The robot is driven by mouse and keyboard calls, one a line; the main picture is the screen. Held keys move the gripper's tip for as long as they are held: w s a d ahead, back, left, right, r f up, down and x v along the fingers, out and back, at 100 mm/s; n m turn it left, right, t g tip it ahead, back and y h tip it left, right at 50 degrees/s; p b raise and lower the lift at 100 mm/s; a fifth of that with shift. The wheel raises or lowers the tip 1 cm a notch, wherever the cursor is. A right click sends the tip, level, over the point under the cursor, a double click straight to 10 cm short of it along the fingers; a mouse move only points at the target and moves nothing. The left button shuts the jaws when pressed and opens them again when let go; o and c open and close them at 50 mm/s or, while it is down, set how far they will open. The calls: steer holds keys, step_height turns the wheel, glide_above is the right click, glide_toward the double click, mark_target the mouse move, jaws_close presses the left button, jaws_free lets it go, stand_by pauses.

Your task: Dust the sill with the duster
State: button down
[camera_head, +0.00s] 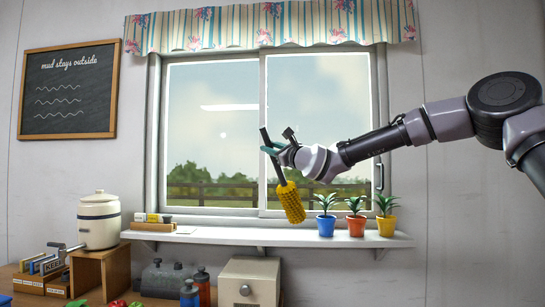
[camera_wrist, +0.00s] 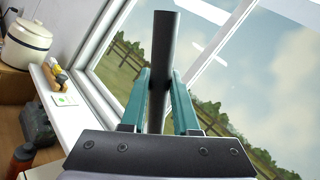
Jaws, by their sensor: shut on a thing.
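The duster (camera_head: 290,201) has a black handle and a fuzzy yellow head. My gripper (camera_head: 272,148) is shut on the handle and holds it in front of the window, tilted, with the head down. The yellow head hangs above the sill (camera_head: 210,236), apart from it, left of the flower pots. In the wrist view the black handle (camera_wrist: 162,75) stands between the teal fingers (camera_wrist: 158,88); the yellow head is hidden there. The white sill (camera_wrist: 68,118) also shows at the left of the wrist view.
Blue, orange and yellow pots (camera_head: 356,224) with plants stand on the sill's right part. Small items (camera_head: 153,222) lie at its left end. The sill between is clear. A white crock (camera_head: 98,220), bottles (camera_head: 190,292) and a beige box (camera_head: 249,281) stand below or beside it.

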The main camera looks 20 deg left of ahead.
steer(key=shift+r, duration=1.7)
